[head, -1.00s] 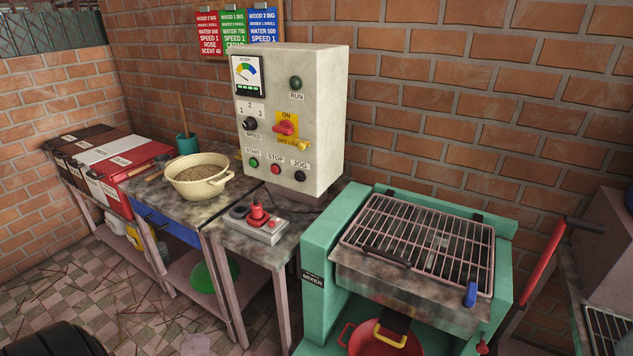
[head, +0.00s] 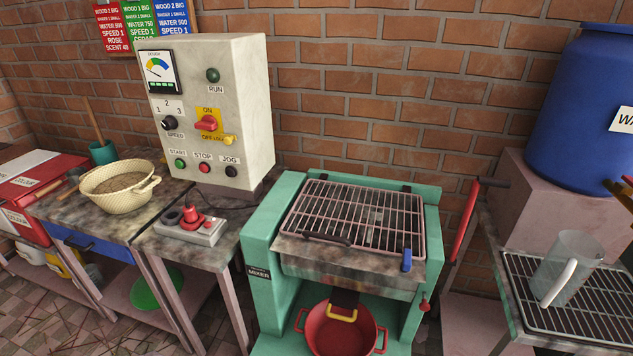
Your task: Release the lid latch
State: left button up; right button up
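The green mixer (head: 262,255) stands in the middle of the head view. Its barred lid (head: 360,212) lies flat over the top and looks closed. A dark handle (head: 326,239) runs along the lid's front edge. A blue lever (head: 407,260), seemingly the lid latch, hangs upright at the front right corner of the lid.
A control box (head: 240,110) stands behind left of the mixer. A red pot (head: 338,328) sits under it. A red lever (head: 464,222) sticks up at its right. On the right are a blue barrel (head: 585,120) and a clear jug (head: 572,262) on a rack.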

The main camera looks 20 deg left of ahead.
aim_at(406, 264)
jog(key=k, duration=0.5)
jog(key=u, duration=1.35)
jog(key=i, duration=1.05)
jog(key=z, duration=2.4)
